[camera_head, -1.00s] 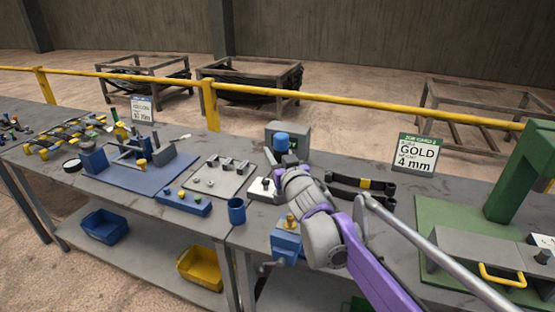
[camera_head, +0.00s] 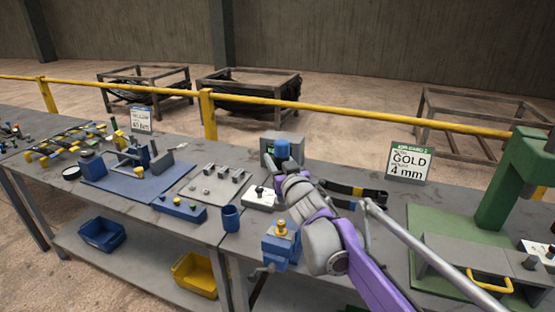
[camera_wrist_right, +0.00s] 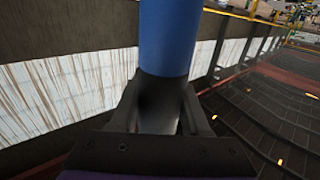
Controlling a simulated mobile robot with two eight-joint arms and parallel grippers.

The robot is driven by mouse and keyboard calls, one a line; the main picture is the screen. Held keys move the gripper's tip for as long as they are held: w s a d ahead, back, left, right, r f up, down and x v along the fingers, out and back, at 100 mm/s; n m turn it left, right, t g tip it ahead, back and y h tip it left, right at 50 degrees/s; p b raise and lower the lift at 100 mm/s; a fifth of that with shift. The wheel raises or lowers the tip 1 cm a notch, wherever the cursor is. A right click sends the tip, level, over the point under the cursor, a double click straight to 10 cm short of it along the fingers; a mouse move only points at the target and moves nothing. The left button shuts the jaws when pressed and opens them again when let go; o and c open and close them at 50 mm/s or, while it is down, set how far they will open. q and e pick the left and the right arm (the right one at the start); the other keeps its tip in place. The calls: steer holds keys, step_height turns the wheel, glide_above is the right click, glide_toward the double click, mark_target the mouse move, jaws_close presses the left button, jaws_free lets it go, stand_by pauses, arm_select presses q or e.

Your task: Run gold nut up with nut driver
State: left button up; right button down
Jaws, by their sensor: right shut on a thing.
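In the right wrist view the blue handle (camera_wrist_right: 170,38) rises from between the fingers (camera_wrist_right: 157,112); the driver's lower end is hidden. The gold nut (camera_head: 282,226) is at the top of a blue vise (camera_head: 283,249) near the bench's front edge. The gripper is behind and above it, apart from it. My left gripper is not in view.
A sign (camera_head: 409,163) reading "GOLD 4 mm" stands at the back right. A grey box (camera_head: 268,148) is behind the driver. A blue cup (camera_head: 231,218) is left of the vise. A green press (camera_head: 500,185) stands right. A yellow rail (camera_head: 350,115) runs behind the bench.

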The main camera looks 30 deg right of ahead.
steer(key=shift+f+b, duration=1.25)
steer(key=shift+f, duration=1.35)
steer(key=c, duration=1.1)
jaws_free()
jaws_close()
